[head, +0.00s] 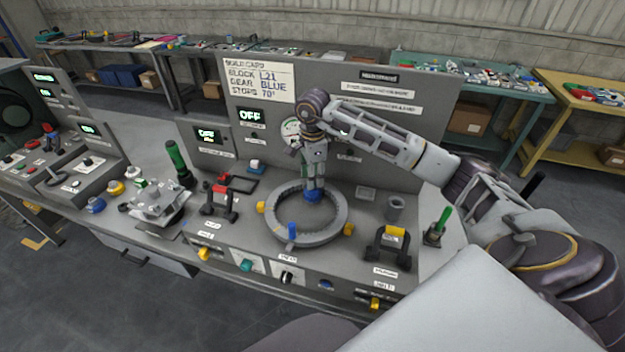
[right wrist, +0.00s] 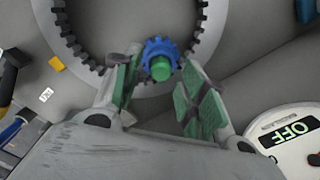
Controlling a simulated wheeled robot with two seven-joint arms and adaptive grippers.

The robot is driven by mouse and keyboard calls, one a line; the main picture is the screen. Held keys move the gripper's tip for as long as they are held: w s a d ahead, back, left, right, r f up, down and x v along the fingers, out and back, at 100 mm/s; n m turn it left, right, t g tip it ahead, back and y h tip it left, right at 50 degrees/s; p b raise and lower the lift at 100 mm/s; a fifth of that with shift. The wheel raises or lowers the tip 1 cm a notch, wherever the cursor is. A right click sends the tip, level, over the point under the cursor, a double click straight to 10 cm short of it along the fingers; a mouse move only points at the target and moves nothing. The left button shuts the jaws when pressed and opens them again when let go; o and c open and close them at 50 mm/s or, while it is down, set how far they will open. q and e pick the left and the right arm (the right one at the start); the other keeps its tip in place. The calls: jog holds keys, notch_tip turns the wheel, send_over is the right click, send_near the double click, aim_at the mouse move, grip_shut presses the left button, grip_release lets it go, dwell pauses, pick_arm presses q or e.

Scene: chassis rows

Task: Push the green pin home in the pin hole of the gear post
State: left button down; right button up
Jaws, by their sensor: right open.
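My right gripper (head: 313,187) points down over the blue gear (head: 313,196), which sits inside the grey ring at its far side. The open fingers of my right gripper (right wrist: 160,64) are on either side of the pin, with gaps. The gear post and its pin hole are hidden under the gear and pin. In the head view the gripper hides the pin. My left gripper is not in view.
The grey toothed ring (head: 342,226) surrounds the gear, with yellow blocks and a blue peg (head: 292,231) at its rim. A black-and-yellow handle (head: 390,247), a grey cup (head: 396,207) and a green-topped stand (head: 440,222) are to the right. The upright panel (head: 400,115) rises close behind.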

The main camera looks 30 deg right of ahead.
notch_tip(320, 180, up, 10)
jog(key=shift+f, duration=0.2)
dwell(0.3)
jog(key=shift+s+f, duration=0.1)
dwell(0.5)
